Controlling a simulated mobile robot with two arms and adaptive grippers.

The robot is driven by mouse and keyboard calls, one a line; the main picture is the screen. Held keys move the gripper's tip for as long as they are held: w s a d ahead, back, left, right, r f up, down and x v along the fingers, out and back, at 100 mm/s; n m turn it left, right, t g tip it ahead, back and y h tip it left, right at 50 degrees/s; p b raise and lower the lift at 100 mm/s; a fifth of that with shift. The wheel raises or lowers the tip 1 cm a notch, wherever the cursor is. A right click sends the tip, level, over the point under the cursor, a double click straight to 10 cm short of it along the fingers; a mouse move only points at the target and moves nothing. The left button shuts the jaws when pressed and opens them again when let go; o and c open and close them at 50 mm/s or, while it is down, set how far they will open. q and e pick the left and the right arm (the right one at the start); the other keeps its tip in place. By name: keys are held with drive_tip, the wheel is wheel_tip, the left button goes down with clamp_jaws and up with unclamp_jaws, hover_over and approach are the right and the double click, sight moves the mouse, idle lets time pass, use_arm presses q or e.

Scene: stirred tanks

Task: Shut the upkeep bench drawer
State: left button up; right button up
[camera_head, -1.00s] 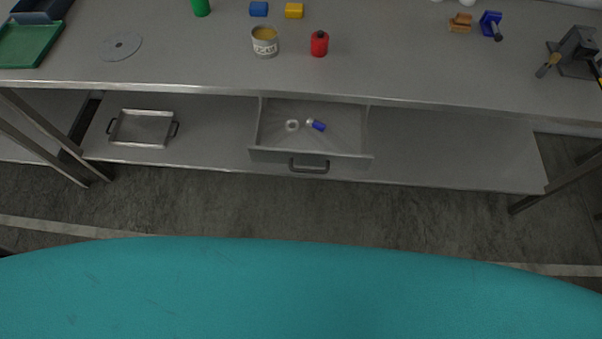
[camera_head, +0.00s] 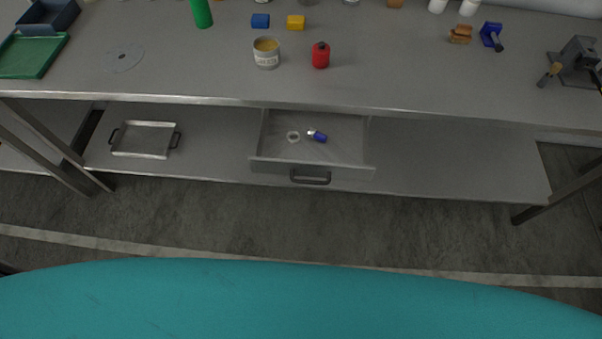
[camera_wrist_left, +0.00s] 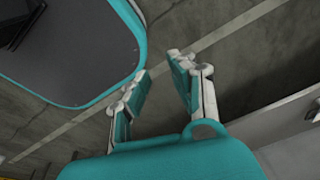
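The bench drawer (camera_head: 272,164) hangs under the middle of the metal bench (camera_head: 420,75) and stands pulled out. Its dark handle (camera_head: 310,177) is on the front panel. Inside lie a pale ring (camera_head: 293,136) and a small blue item with a white end (camera_head: 318,136). In the left wrist view my left gripper (camera_wrist_left: 158,82) is open, with nothing between its fingers, above the floor. A grey metal surface shows at that view's lower right, apart from the fingers. Neither gripper shows in the head view. My right gripper is in no view.
On the bench top stand a tin (camera_head: 267,58), a red bottle (camera_head: 321,57), a green cylinder (camera_head: 201,12), blue and yellow blocks and a vice (camera_head: 575,62). A metal tray (camera_head: 145,140) lies on the lower shelf. The floor (camera_head: 300,225) before the bench is clear.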

use_arm(q)
drive_tip(key=w+a+r+m+t+b, duration=0.1)
drive_tip(key=w, duration=0.3)
drive_tip(key=w+a+m+t+b, duration=0.2)
drive_tip(key=w, duration=0.3)
drive_tip(key=w+a+r+m+t+b, duration=0.1)
drive_tip(key=w+t, duration=0.1)
drive_tip(key=w, duration=0.2)
drive_tip(key=shift+w+a+r+m+h, duration=0.25)
drive_tip(key=shift+a+r+m+h, duration=0.05)
drive_tip(key=shift+a+m, duration=0.1)
clamp_jaws()
drive_tip(key=w+d+r+m+t+h+b, duration=0.2)
drive_tip(key=w+r+m+t+h+b, duration=0.1)
drive_tip(key=w+r+m, duration=0.4)
drive_tip(key=w+d+r+m+t+h+b, duration=0.3)
drive_tip(key=w+r+m+b, duration=0.15)
drive_tip(key=r, duration=0.45)
drive_tip(key=d+r+m+h+b, duration=0.1)
drive_tip(key=d+r+m+h, duration=0.6)
drive_tip(key=r, duration=0.4)
drive_tip(key=shift+m+y, duration=0.25)
drive_tip(key=shift+y, duration=0.15)
drive_tip(key=x, duration=0.4)
drive_tip(key=w+a+p+x, duration=0.1)
drive_tip(key=x, duration=0.3)
drive_tip(key=p+x, duration=0.1)
drive_tip(key=x, duration=0.3)
drive_tip(key=shift+w+a, duration=0.4)
drive_tip(key=shift+w, duration=0.1)
